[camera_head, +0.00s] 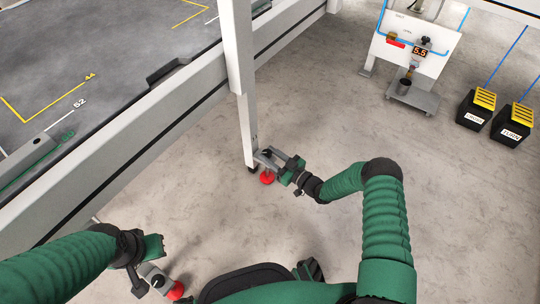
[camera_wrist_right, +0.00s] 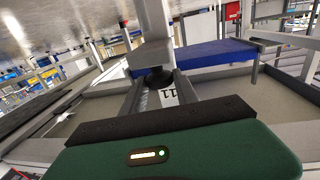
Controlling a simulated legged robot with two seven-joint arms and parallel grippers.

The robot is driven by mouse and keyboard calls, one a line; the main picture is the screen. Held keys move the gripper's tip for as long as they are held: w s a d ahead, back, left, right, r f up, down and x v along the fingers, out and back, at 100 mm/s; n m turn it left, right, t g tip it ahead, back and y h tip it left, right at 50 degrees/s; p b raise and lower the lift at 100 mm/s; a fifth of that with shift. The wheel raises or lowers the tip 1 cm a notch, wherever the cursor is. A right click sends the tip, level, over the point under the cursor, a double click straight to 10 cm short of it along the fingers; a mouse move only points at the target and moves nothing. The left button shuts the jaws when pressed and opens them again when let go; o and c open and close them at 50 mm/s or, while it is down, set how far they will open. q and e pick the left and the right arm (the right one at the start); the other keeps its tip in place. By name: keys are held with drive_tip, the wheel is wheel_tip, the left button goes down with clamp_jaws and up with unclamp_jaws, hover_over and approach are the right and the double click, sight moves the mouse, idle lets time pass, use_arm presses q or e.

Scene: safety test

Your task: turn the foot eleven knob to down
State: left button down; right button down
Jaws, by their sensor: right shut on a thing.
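A dark knob (camera_head: 267,153) sits there at my right gripper (camera_head: 272,158). In the right wrist view the black knob (camera_wrist_right: 158,77) is between the grey fingers of that gripper (camera_wrist_right: 160,86), which is shut on it. A white label reading 11 (camera_wrist_right: 169,97) lies just behind the knob. The knob's turn position cannot be read.
A long grey beam (camera_head: 150,120) edges the dark platform at left. A white panel (camera_head: 412,45) reading 5.5 and two black bins with yellow lids (camera_head: 476,110) stand at the right. The floor between is clear.

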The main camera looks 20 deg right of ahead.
drive_tip(key=shift+s+a+r+m+t+h+p, duration=0.15)
drive_tip(key=shift+m+t+h+p, duration=0.25)
drive_tip(key=shift+m+h+p, duration=0.45)
drive_tip(key=m+t+h+p, duration=0.1)
drive_tip(key=m+h+p, duration=0.1)
drive_tip(key=h+p, duration=0.2)
drive_tip(key=shift+a, duration=0.2)
drive_tip(key=m+h+p, duration=0.1)
drive_tip(key=m+h, duration=0.1)
drive_tip(key=h, duration=0.1)
drive_tip(key=shift+a+t, duration=0.1)
drive_tip(key=shift+t, duration=0.3)
drive_tip(key=shift+m+h+p, duration=0.55)
drive_tip(key=shift+m+h, duration=0.4)
drive_tip(key=shift+h, duration=0.4)
drive_tip(key=shift+f, duration=0.2)
drive_tip(key=c, duration=1)
unclamp_jaws()
drive_tip(key=shift+o, duration=0.2)
